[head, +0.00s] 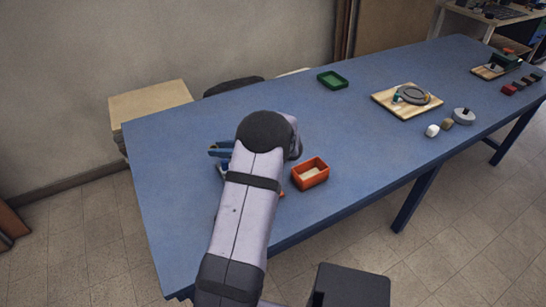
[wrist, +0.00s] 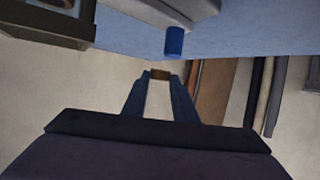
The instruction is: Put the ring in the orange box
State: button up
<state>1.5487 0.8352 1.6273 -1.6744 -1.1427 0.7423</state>
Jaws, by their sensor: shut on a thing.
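The orange box (head: 310,176) stands on the blue table, to the right of my arm in the head view. It is open at the top and its inside looks pale. My gripper (head: 215,158) shows as blue fingers left of my arm, partly hidden behind it. In the wrist view my gripper (wrist: 160,74) is shut on a small brown piece (wrist: 160,75) between its fingertips. Its shape is too small to tell whether it is the ring. My gripper is left of the orange box and apart from it.
A green tray (head: 332,80) lies near the back edge. A wooden board (head: 385,97) with a grey round thing (head: 413,94), and small blocks, lie farther right. A blue cylinder (wrist: 175,42) shows in the wrist view. The table's left end (head: 160,165) is clear.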

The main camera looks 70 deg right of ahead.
jog(key=s+d+r+m+g+h+b, duration=0.1)
jog(key=s+d+m+h, duration=0.1)
jog(key=s+d, duration=0.3)
jog(key=s+d+r+m+g+h+b, duration=0.1)
jog(key=s+d, duration=0.4)
jog(key=s, duration=0.6)
jog(key=shift+s+d+r+m+h, duration=0.35)
jog(key=shift+r+m+h, duration=0.45)
jog(key=shift+h, duration=0.2)
jog(key=shift+f, duration=0.1)
jog(key=shift+w+f+p, duration=0.1)
jog(key=shift+f+p, duration=0.25)
jog(key=shift+f, duration=4.45)
jog(key=shift+f, duration=0.1)
jog(key=o, duration=1)
jog(key=shift+f, duration=0.1)
jog(key=shift+f+b, duration=0.1)
jog(key=shift+b, duration=0.35)
jog(key=b+v, duration=0.1)
jog(key=v, duration=0.6)
jog(key=shift+r, duration=0.3)
jog(key=shift+s, duration=0.25)
jog(key=shift+c, duration=1)
